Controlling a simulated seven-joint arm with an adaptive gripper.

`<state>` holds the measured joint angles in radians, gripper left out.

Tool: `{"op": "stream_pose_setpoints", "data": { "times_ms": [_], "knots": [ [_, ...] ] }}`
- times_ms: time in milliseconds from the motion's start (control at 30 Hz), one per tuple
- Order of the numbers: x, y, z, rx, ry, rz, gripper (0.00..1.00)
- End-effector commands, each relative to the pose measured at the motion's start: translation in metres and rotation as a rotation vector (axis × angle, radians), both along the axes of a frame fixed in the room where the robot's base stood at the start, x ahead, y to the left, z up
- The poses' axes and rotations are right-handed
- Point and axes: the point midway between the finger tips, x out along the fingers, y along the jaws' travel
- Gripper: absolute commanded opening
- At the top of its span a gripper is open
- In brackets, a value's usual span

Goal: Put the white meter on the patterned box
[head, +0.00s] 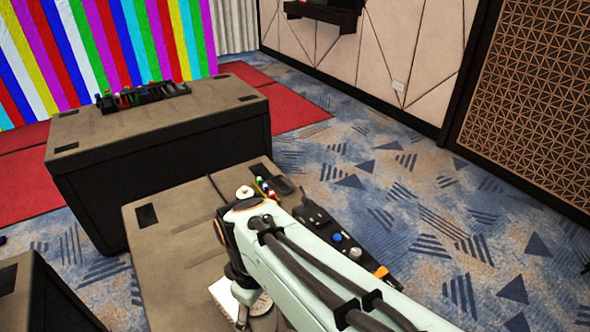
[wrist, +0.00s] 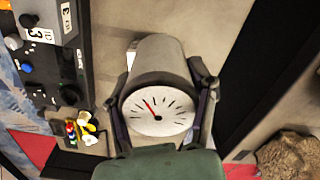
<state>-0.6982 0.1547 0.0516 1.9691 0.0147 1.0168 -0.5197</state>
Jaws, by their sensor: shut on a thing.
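The white meter (wrist: 158,108) has a round dial with a red needle and a rounded pale body. In the wrist view it sits between the two fingers of my gripper (wrist: 163,104), which is shut on its sides. In the head view part of the meter's dial (head: 262,304) shows beside my arm, low over the near desk; whether it touches the desk I cannot tell. I cannot make out a patterned box for certain.
The near desk (head: 165,240) carries a dark control panel (head: 335,240) with knobs, and small coloured plugs (head: 265,188). A second desk (head: 215,112) stands behind. A brown rough lump (wrist: 285,155) is at the wrist view's lower right. The desk's left part is clear.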

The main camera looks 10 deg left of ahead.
Motion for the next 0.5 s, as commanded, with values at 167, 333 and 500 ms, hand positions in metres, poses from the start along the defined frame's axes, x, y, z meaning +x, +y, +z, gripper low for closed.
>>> {"op": "stream_pose_setpoints", "data": {
  "times_ms": [167,333,500],
  "knots": [
    [0.030,0.029,-0.021,-0.003,0.002,0.003,0.17],
    [0.065,0.061,-0.044,-0.003,0.003,0.003,0.17],
    [0.084,0.078,-0.077,-0.002,0.002,0.002,0.17]
  ]
}}
